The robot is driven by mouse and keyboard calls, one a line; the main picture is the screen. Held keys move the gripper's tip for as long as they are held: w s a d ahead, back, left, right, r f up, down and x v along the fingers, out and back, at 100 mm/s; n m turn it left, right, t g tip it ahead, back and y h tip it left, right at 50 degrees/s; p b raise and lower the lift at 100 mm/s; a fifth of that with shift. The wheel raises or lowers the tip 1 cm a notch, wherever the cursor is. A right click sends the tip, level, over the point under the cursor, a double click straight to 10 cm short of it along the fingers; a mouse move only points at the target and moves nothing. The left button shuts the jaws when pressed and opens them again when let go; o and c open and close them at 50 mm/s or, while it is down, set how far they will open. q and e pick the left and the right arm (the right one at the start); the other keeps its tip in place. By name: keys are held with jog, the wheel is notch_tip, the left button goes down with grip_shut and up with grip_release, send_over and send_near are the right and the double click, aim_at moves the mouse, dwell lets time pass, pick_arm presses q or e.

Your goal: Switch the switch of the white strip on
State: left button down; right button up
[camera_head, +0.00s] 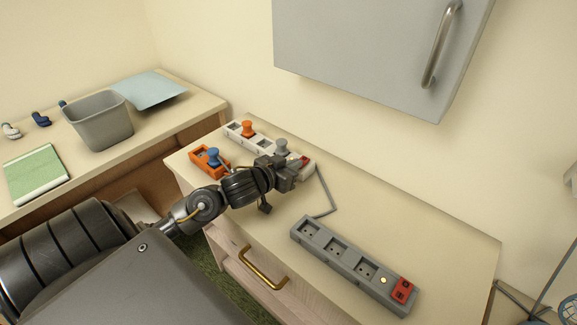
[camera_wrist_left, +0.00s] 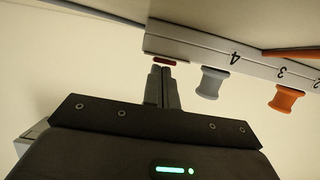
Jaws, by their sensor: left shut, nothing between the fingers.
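The white strip (camera_head: 263,143) lies along the back of the cabinet top, with an orange plug (camera_head: 248,128) and a grey plug (camera_head: 281,145) in it. Its red switch (camera_head: 304,160) is at its right end, partly hidden by my left gripper (camera_head: 297,174). In the left wrist view, the white strip (camera_wrist_left: 198,47) shows numbers on its side and the red switch (camera_wrist_left: 164,61). The closed fingertips of my left gripper (camera_wrist_left: 161,69) are right at the switch; I cannot tell if they touch it. My left gripper is shut and empty. My right gripper is not in view.
A grey strip (camera_head: 337,262) with a red switch and a lit light lies at the front right. An orange block (camera_head: 203,161) with a blue plug (camera_head: 213,156) sits left of my gripper. A grey wall cabinet (camera_head: 372,50) hangs above.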

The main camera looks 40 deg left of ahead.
pick_arm(q)
notch_tip(320, 180, up, 5)
jog(key=p, duration=0.6)
jog(key=s+b, duration=0.2)
jog(key=s, duration=0.8)
jog(key=shift+s+a, duration=0.2)
jog(key=shift+s, duration=0.05)
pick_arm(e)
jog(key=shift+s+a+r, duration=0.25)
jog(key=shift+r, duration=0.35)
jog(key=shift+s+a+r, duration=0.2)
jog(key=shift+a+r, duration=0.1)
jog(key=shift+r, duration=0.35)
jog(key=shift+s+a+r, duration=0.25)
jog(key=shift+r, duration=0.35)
pick_arm(q)
jog(key=shift+d, duration=0.15)
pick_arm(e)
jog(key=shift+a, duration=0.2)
